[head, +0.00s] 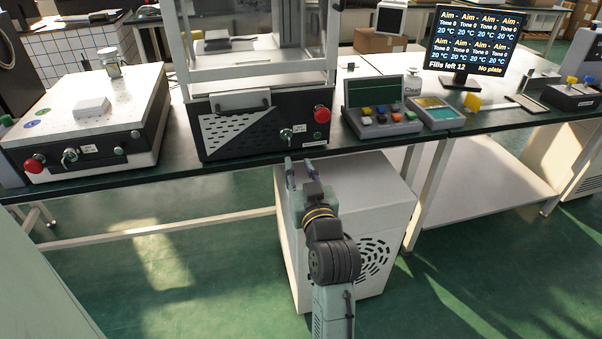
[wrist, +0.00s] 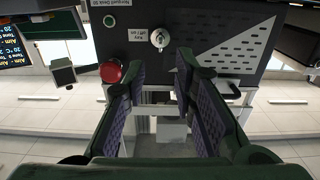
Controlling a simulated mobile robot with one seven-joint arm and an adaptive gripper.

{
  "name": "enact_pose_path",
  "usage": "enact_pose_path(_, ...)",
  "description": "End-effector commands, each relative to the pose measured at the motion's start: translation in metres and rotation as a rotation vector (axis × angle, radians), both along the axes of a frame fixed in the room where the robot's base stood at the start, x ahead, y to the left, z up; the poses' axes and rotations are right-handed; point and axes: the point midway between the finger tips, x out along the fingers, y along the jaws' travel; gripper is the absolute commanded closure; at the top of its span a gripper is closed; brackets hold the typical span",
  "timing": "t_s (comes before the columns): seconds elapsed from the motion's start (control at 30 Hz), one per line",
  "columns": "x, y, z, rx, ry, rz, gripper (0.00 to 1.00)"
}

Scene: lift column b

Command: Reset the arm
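My gripper (head: 298,164) is at the front edge of the bench in the head view, below the front panel of the black-and-white machine (head: 245,140). My arm reaches up to it from the bottom of the picture. In the wrist view my gripper (wrist: 160,75) shows its two purple-lined fingers apart with nothing between them. The machine's panel appears upside down there, with a key switch (wrist: 160,38), a red button (wrist: 111,72) and a green button (wrist: 110,20). The fingertips look close to the panel in that view; I cannot tell the exact gap.
A white cabinet (head: 390,220) stands under the bench beside my arm. A white box device (head: 85,110) is on the bench at left. A button console (head: 378,108) and a monitor (head: 474,45) are at right. The green floor (head: 180,270) at left is clear.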

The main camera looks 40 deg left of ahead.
Motion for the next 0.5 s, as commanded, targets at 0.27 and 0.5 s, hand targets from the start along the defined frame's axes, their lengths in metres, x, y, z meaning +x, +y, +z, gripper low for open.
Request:
enact_pose_path(0.27,-0.0097,-0.0104,0.0002,0.0,0.0,0.001,0.75)
enact_pose_path(0.5,-0.0094,-0.0102,0.0003,0.001,-0.001,0.001,0.75)
